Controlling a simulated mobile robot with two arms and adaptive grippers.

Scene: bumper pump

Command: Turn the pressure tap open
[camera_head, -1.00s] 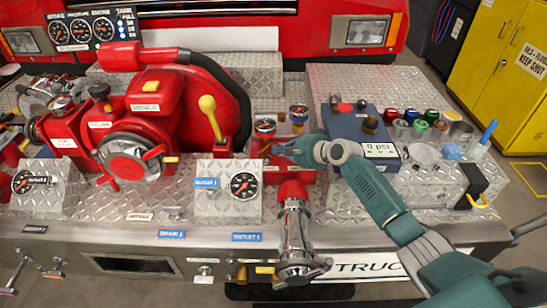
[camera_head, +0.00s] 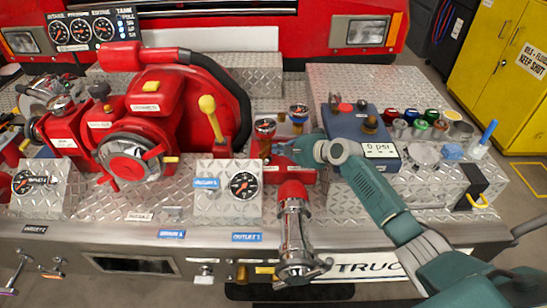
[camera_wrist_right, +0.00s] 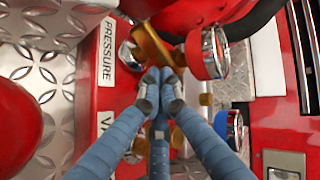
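The pressure tap shows in the right wrist view as a brass lever (camera_wrist_right: 150,43) beside a white label reading PRESSURE (camera_wrist_right: 107,52) on a red block. My right gripper (camera_wrist_right: 160,76) has its blue-grey fingers drawn together, with the tips at the lower side of the lever. I see nothing clearly held between them; the contact itself is hard to make out. In the head view my right gripper (camera_head: 284,149) points left at the small red block by the gauges, and it partly hides the tap. My left gripper is not in view.
A chrome outlet pipe (camera_head: 295,235) is in front.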

